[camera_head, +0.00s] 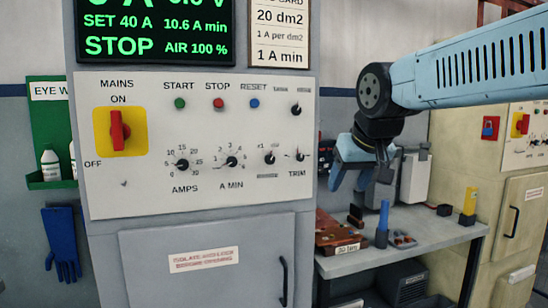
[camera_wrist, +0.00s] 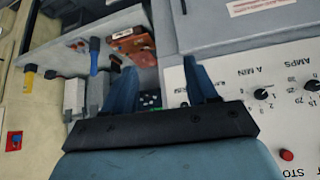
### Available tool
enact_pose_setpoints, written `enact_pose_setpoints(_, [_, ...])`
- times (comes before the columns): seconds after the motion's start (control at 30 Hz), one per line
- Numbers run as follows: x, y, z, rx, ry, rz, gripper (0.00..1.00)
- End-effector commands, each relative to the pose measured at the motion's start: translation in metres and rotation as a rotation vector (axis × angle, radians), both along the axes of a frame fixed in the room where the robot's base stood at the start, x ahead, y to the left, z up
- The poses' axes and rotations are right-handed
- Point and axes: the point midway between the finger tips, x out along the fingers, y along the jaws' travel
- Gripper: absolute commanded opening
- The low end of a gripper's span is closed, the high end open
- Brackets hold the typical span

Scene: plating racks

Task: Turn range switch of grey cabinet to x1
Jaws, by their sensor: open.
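The grey cabinet (camera_head: 205,195) stands at the centre left in the head view, with a white control panel. The range switch (camera_head: 270,157) is a small black knob at the lower right of that panel, with an x1 mark at its upper left. Its exact pointer direction is too small to tell. My gripper (camera_head: 348,180) is open and empty, to the right of the panel and apart from the switch. In the wrist view the two blue fingers (camera_wrist: 163,80) stand apart at the panel's edge. I cannot make out the range switch there.
The A MIN knob (camera_head: 232,161), TRIM knob (camera_head: 297,155) and red-yellow MAINS switch (camera_head: 119,130) share the panel. A bench (camera_head: 430,230) with a brown box (camera_head: 338,236) and a blue-handled tool (camera_head: 383,222) stands at the right. A beige cabinet (camera_head: 520,200) is farther right.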

Motion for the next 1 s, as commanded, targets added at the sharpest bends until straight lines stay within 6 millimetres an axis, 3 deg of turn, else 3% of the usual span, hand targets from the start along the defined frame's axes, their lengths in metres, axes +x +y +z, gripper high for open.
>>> enact_pose_setpoints(0.03, [0.022, 0.018, 0.017, 0.002, -0.020, 0.029, 0.58])
enact_pose_setpoints(0.2, [0.078, 0.070, 0.066, 0.016, -0.090, 0.094, 0.58])
enact_pose_setpoints(0.33, [0.105, 0.103, 0.090, 0.025, -0.127, 0.127, 0.58])
enact_pose_setpoints(0.47, [0.119, 0.123, 0.103, 0.031, -0.149, 0.145, 0.58])
enact_pose_setpoints(0.67, [0.130, 0.132, 0.100, 0.033, -0.155, 0.151, 0.58])
enact_pose_setpoints(1.0, [0.167, 0.142, 0.061, 0.033, -0.154, 0.151, 0.58])
